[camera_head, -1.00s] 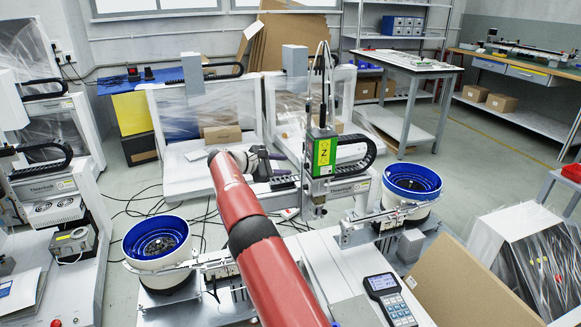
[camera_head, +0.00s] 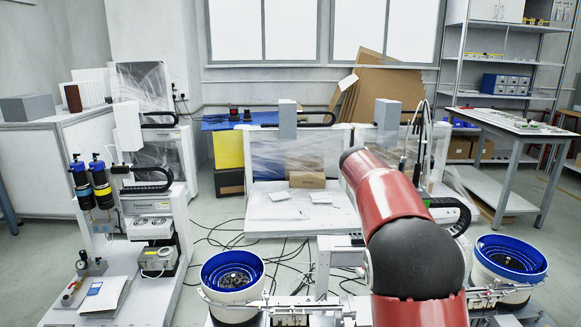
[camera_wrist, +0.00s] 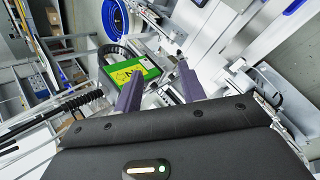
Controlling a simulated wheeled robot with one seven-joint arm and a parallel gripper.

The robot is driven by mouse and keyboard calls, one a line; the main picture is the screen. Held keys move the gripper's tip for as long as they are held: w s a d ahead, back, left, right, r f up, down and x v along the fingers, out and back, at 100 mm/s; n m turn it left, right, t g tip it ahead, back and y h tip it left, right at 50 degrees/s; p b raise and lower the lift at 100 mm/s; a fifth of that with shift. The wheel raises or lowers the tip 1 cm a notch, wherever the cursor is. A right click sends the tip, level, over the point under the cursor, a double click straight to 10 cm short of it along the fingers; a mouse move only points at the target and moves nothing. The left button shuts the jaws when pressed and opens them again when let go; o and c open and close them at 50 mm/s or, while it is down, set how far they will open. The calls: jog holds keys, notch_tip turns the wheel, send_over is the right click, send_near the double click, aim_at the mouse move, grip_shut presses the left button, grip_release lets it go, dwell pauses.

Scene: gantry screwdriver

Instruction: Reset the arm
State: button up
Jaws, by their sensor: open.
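My red and black arm crosses the right half of the head view, and it hides my gripper there. In the wrist view my gripper (camera_wrist: 160,88) shows two dark purple fingers spread apart, with nothing held between them. Beyond the fingers in the wrist view is the green-faced gantry screwdriver head (camera_wrist: 128,74), and the fingers overlap its side in the picture. I cannot tell whether they touch it. In the head view my arm hides most of this gantry.
A left blue-rimmed bowl feeder (camera_head: 232,275) and a right one (camera_head: 508,262) flank my arm. A cell with blue-topped bottles (camera_head: 98,185) stands at left. Cables (camera_head: 215,235) lie on the floor. A grey-legged table (camera_head: 510,125) stands at back right.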

jog(key=s+a+r+m+t+y, duration=0.1)
jog(key=s+a+m+y, duration=0.15)
jog(key=s, duration=0.75)
jog(key=s+a+r+m+y, duration=0.2)
jog(key=s+a, duration=0.1)
jog(key=s, duration=0.6)
jog(key=s+a+f+m+t+y, duration=0.1)
jog(key=s+a+f, duration=0.2)
jog(key=s, duration=0.6)
jog(key=s+a+f+m+t+y, duration=0.1)
jog(key=s+a+f+m+y, duration=0.1)
jog(key=s, duration=0.8)
notch_tip(320, 180, down, 3)
jog(key=shift+a+r, duration=0.1)
jog(key=shift+a, duration=0.8)
jog(key=shift+m, duration=0.25)
